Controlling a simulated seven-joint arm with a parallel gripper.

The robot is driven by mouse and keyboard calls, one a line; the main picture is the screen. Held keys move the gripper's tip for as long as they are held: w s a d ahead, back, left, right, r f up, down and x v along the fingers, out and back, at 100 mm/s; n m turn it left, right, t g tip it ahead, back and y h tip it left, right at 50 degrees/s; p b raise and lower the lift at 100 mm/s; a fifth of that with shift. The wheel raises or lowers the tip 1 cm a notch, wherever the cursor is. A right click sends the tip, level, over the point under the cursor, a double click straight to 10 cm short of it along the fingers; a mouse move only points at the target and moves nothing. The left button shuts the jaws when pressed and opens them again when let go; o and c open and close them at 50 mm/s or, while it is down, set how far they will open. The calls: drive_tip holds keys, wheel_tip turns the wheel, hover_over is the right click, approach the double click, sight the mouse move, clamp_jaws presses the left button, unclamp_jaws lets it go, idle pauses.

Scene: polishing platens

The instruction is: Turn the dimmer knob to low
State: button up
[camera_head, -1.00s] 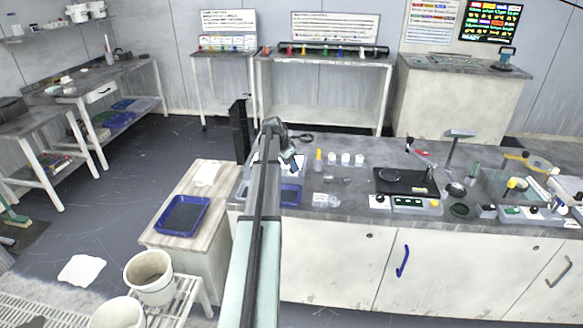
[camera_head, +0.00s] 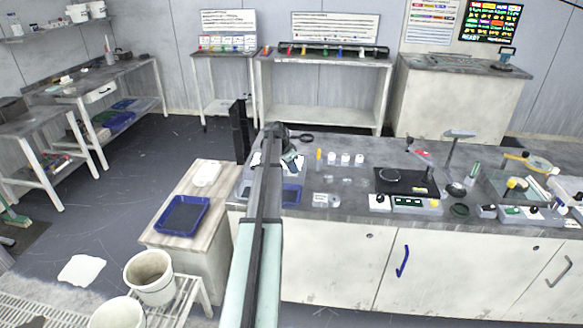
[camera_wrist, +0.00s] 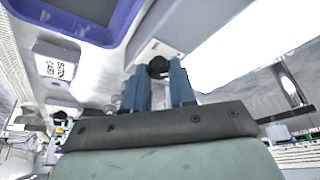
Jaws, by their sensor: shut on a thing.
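In the wrist view, a small round black knob (camera_wrist: 158,65) sits on a white housing (camera_wrist: 150,48). The two blue-grey fingers of my gripper (camera_wrist: 157,77) are closed on either side of it at their tips. I cannot read any mark for its setting. In the head view, my own arm hides the knob and most of my gripper (camera_head: 286,158), at the left end of the grey bench.
White pots (camera_head: 346,158), a black plate unit (camera_head: 405,181) and a white box with a knob (camera_head: 379,203) stand to the right. Another blue tray (camera_head: 182,216) is on the low wooden table.

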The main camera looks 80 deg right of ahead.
clamp_jaws()
drive_tip(key=shift+n, duration=0.3)
drive_tip(key=n, duration=0.1)
drive_tip(key=n+t+h, duration=0.1)
drive_tip(key=n, duration=0.1)
drive_tip(key=shift+s+a+n, duration=0.1)
drive_tip(key=shift+a+n, duration=0.05)
drive_tip(key=shift+n, duration=0.15)
drive_tip(key=n+t, duration=0.2)
drive_tip(key=n, duration=0.2)
drive_tip(key=shift+s+n, duration=0.15)
drive_tip(key=shift+n, duration=0.15)
drive_tip(key=n+t, duration=0.2)
drive_tip(key=n, duration=0.2)
drive_tip(key=shift+s, duration=0.1)
drive_tip(key=shift+s+n+t+y, duration=0.1)
drive_tip(key=shift+n+t+y, duration=0.2)
drive_tip(key=shift+n, duration=0.95)
drive_tip(key=shift+n+t+y, duration=0.2)
drive_tip(key=shift+n+t, duration=0.1)
drive_tip(key=shift+n, duration=0.95)
